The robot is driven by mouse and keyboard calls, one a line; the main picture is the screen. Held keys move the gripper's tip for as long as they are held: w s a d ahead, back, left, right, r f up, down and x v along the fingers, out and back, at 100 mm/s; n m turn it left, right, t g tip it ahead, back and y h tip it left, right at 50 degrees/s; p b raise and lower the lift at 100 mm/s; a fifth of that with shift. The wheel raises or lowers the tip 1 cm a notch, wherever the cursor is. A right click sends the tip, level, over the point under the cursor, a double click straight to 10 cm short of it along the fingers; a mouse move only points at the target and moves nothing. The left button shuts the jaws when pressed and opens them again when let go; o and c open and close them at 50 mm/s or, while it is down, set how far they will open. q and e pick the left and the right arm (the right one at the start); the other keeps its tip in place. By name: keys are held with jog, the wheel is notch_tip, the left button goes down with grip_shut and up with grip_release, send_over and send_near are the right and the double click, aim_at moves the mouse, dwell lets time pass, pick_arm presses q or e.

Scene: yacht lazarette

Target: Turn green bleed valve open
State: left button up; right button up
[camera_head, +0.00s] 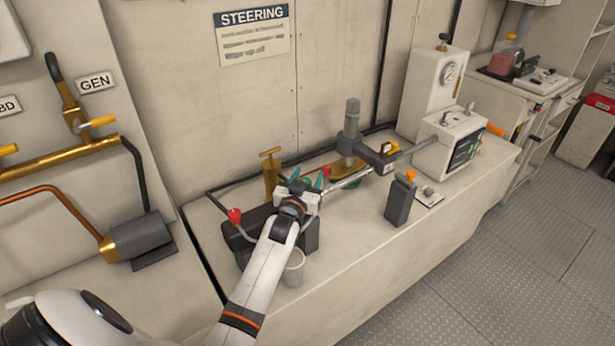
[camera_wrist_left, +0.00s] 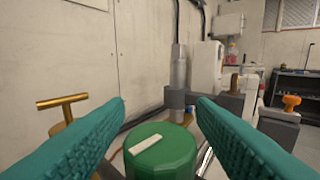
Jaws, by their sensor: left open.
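The green bleed valve knob (camera_wrist_left: 160,155) is a round green cap with a pale bar mark on top, low in the middle of the left wrist view. My left gripper (camera_wrist_left: 160,108) is open, with its teal fingers on either side of the knob in that view. I cannot tell whether they touch it. In the head view my left gripper (camera_head: 308,183) is over the steering gear on the white bench, and it mostly hides the knob. My right gripper is not in view.
A brass T-handle (camera_head: 271,172) stands left of the gripper, near a red knob (camera_head: 234,215). A grey upright cylinder (camera_head: 351,125) stands behind. A white cup (camera_head: 294,268) sits below my wrist.

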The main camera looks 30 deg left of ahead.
pick_arm(q)
jog(key=shift+w+f, duration=0.1)
jog(key=shift+w, duration=0.15)
jog(key=c, duration=1)
jog(key=shift+o, duration=0.2)
jog(key=shift+n+y+b, duration=0.5)
jog(key=shift+y+b, duration=0.05)
jog(key=shift+y, duration=0.25)
jog(key=shift+a+g, duration=0.1)
jog(key=shift+g, duration=0.3)
jog(key=shift+s, duration=0.1)
jog(key=o, duration=1)
jog(key=shift+c, duration=0.2)
